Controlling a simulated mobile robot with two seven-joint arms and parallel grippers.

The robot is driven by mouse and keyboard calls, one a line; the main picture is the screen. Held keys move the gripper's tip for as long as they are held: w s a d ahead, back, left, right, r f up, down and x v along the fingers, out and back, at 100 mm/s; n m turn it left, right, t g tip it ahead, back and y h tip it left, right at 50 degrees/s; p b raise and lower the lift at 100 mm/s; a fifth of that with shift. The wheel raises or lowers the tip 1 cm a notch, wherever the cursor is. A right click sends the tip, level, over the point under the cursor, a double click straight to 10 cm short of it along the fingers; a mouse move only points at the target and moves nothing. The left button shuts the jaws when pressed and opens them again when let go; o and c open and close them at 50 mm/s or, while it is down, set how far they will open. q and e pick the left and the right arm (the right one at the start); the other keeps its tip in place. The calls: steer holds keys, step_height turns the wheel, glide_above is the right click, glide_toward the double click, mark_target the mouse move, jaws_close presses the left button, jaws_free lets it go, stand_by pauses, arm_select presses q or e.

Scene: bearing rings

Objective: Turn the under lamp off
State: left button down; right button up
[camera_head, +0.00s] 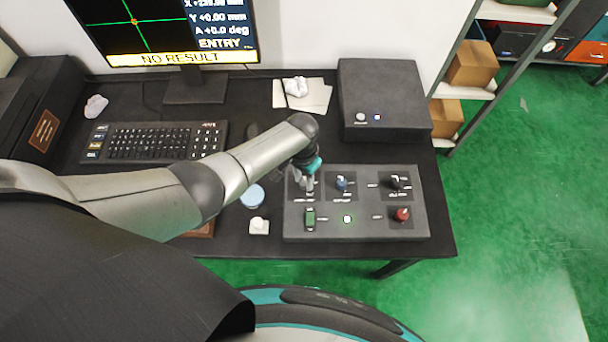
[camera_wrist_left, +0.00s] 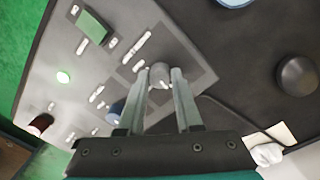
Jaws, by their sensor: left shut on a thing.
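A grey control box (camera_head: 330,222) lies on the right part of the black desk. My left gripper (camera_head: 309,184) reaches down to its upper left panel. In the left wrist view the two fingers (camera_wrist_left: 161,80) are shut on a round grey knob (camera_wrist_left: 160,72), one on each side. A blue knob (camera_head: 341,183), a black knob (camera_head: 396,182), a red knob (camera_head: 403,214) and a green rocker switch (camera_head: 310,218) are also on the box. A small round light (camera_head: 347,219) glows. The printed labels are too small to read. My right gripper is not in view.
A dark box (camera_head: 385,90) stands behind the control box. A keyboard (camera_head: 150,142) and a monitor (camera_head: 165,30) reading "NO RESULT" are at the left. A light blue disc (camera_head: 252,196) and a small white object (camera_head: 259,226) lie left of the control box.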

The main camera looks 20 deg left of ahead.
mark_target(302, 180)
arm_select(q)
steer(key=shift+n, duration=0.6)
steer(key=c, duration=0.6)
jaws_free()
steer(key=shift+w+a+r+p, duration=0.15)
steer(key=shift+r+p, duration=1.4)
steer(key=shift+r, duration=2.25)
steer(key=shift+s+a+r+p, duration=0.1)
steer(key=shift+r+p, duration=1.45)
steer(key=shift+r, duration=2.25)
